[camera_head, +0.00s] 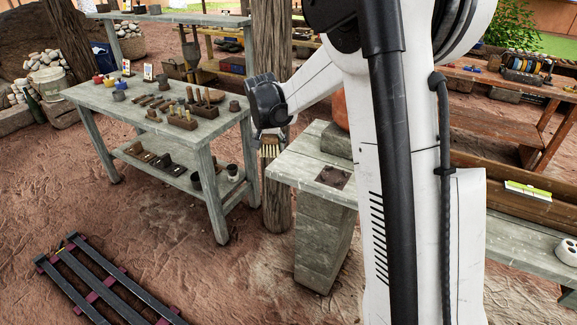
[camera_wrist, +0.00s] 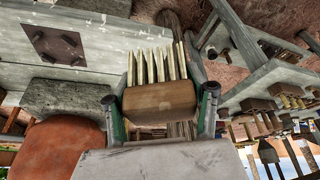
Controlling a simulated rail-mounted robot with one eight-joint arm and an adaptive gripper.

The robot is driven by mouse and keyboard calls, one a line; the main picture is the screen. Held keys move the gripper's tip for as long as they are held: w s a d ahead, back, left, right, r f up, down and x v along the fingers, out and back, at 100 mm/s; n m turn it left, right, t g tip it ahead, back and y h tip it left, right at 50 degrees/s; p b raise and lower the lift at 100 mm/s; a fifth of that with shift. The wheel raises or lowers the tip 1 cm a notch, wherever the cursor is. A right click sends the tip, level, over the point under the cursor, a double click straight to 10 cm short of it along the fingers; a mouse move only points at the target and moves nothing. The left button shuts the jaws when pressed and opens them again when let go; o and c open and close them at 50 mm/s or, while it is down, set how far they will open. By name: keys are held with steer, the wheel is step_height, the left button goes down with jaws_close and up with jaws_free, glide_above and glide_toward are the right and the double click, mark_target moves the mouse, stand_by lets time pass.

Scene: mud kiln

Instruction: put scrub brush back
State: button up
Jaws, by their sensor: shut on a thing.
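The scrub brush (camera_wrist: 160,101) has a brown wooden block and stiff pale bristles. In the wrist view my gripper (camera_wrist: 160,95) is shut on its block, one finger at each end, with the bristles pointing to the top of the picture. In the head view the bristles of the brush (camera_head: 269,151) hang below my gripper (camera_head: 268,133), in the air beside a wooden post. The brush is just left of the near grey bench (camera_head: 300,170) and right of the tool table (camera_head: 85,95). The wrist partly hides its block.
A dark square plate (camera_head: 333,177) lies on the near bench, with a grey block and an orange rounded object behind it. The tool table carries a wooden tool holder (camera_head: 185,122), small pots and tools. The wooden post (camera_head: 275,200) stands between. A slatted dark rack (camera_head: 105,285) lies on the ground.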

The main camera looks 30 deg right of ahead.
glide_above(296, 159)
steer(key=s, duration=0.1)
steer(key=shift+m, duration=0.3)
steer(key=f, duration=0.4)
steer(key=a+f, duration=0.1)
steer(key=f, duration=0.2)
steer(key=shift+b, duration=0.4)
steer(key=shift+f, duration=2)
steer(key=shift+f+b, duration=0.2)
steer(key=shift+b, duration=0.15)
steer(key=o, duration=1.3)
steer(key=shift+o, duration=0.2)
steer(key=shift+r, duration=0.1)
